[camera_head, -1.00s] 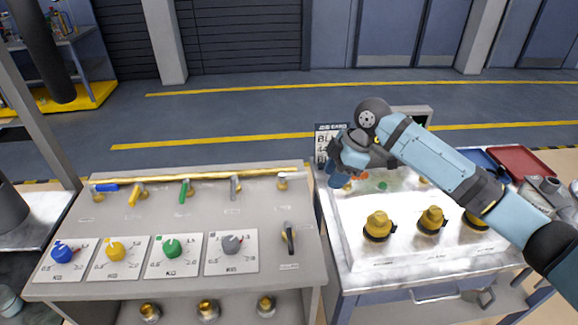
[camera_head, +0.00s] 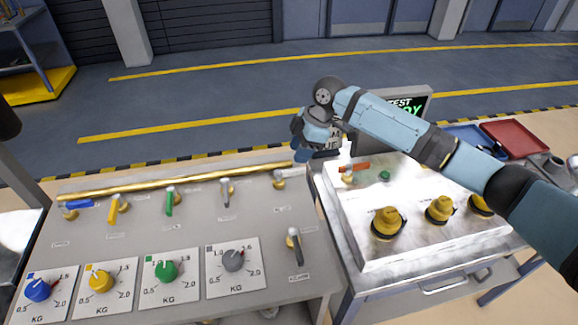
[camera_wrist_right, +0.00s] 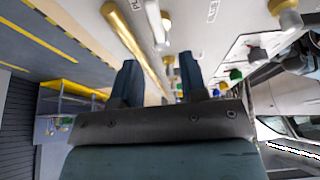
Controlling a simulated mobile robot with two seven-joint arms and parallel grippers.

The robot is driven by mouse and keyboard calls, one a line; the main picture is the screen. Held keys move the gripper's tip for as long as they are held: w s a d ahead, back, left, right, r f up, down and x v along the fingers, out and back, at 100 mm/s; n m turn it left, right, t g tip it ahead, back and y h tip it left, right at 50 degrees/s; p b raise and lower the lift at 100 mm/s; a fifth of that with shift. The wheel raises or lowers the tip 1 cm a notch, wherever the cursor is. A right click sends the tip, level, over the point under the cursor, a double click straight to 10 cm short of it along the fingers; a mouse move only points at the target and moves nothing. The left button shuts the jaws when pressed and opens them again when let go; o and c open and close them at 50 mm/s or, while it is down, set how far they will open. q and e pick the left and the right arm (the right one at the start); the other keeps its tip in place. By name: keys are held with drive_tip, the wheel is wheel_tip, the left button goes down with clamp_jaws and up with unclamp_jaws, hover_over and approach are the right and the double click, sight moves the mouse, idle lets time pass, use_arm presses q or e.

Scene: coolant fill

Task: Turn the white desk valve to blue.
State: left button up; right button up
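The white desk valve (camera_head: 279,182) is the rightmost of the row along the brass pipe, at the right end of the grey desk (camera_head: 260,215). Its white handle (camera_wrist_right: 155,22) also shows in the right wrist view, ahead of the fingertips and roughly between their lines. My right gripper (camera_head: 313,156) is above and right of this valve, fingers low and apart from it. In the right wrist view the gripper (camera_wrist_right: 160,70) is open, with nothing between its two dark blue fingers. My left gripper is in neither view.
Blue (camera_head: 78,205), yellow (camera_head: 113,210), green (camera_head: 170,203) and grey (camera_head: 226,190) valves line the desk. A dark-handled valve (camera_head: 296,248) stands in front. At right, a white panel (camera_head: 360,225) holds yellow knobs. A screen (camera_head: 408,108) stands behind it, partly covered by my right arm.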

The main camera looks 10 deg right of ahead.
sight(288, 170)
drive_tip(key=x, duration=0.7)
drive_tip(key=shift+w+f, duration=0.1)
clamp_jaws()
